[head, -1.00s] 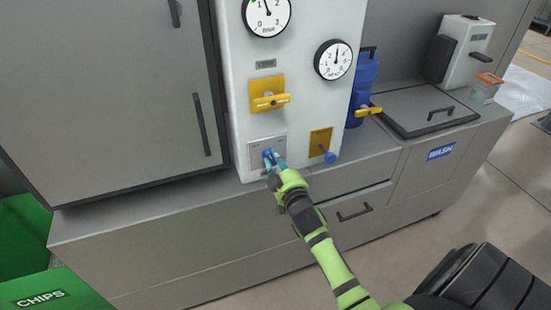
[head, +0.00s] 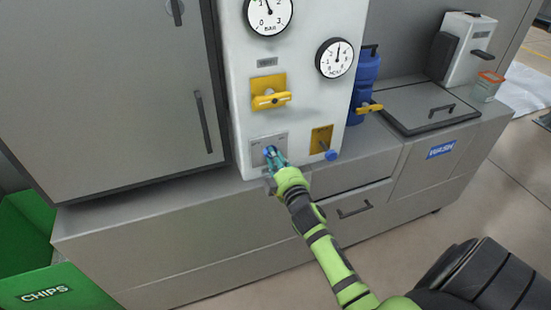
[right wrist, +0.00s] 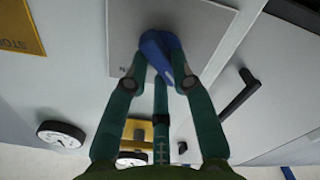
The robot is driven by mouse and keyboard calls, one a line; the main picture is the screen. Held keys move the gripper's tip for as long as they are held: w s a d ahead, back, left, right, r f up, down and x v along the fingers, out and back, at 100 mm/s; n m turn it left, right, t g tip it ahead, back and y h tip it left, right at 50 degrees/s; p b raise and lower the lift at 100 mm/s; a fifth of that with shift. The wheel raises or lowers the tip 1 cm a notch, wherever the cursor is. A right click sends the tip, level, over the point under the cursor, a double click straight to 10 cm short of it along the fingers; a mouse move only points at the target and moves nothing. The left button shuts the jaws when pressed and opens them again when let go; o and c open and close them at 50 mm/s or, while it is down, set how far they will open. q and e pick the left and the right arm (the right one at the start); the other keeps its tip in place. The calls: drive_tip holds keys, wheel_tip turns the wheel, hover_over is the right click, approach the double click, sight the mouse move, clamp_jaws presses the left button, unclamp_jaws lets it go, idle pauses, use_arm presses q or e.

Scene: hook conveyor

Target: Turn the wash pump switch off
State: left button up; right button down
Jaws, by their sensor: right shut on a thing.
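The wash pump switch is a blue knob (head: 269,151) on a grey plate (head: 257,160) at the bottom left of the white panel. In the right wrist view the blue knob (right wrist: 157,48) sits on the light grey plate (right wrist: 205,28), with a small partly hidden letter beside it. My right gripper (head: 273,157) is at the plate. Its teal fingers (right wrist: 162,72) are shut on the knob from both sides. They hide part of it in the head view. My left gripper is not in view.
Above the plate is a yellow valve handle (head: 269,100). To its right, a yellow plate (head: 320,138) carries a blue-tipped lever. Two dials (head: 334,58) are higher up. A blue bottle (head: 366,75) stands right of the panel. A green CHIPS bin (head: 60,285) is at lower left.

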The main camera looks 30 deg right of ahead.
drive_tip(key=c, duration=1)
unclamp_jaws()
drive_tip(key=shift+c, duration=0.2)
drive_tip(key=v, duration=1.2)
drive_tip(key=s+a+f+m+g+y, duration=0.1)
drive_tip(key=s+a+f+g, duration=0.2)
drive_tip(key=f, duration=0.7)
drive_tip(key=s+a+f+g+y, duration=0.1)
drive_tip(key=s+a+f+g, duration=0.1)
drive_tip(key=f, duration=0.8)
drive_tip(key=s+a+f+m+g+y, duration=0.1)
drive_tip(key=s+a+f+g, duration=0.2)
drive_tip(key=f, duration=0.7)
drive_tip(key=s+f+g, duration=0.3)
drive_tip(key=s+f, duration=0.3)
drive_tip(key=s, duration=0.3)
drive_tip(key=s+a+f+m+g, duration=0.1)
drive_tip(key=s+f+g, duration=0.1)
drive_tip(key=s+f, duration=0.4)
drive_tip(key=s+a+f+m+g+y, duration=0.1)
drive_tip(key=s+f+g, duration=0.2)
drive_tip(key=s, duration=1.1)
wheel_tip(320, 180, down, 3)
drive_tip(key=shift+f+g, duration=0.1)
drive_tip(key=shift+g, duration=0.2)
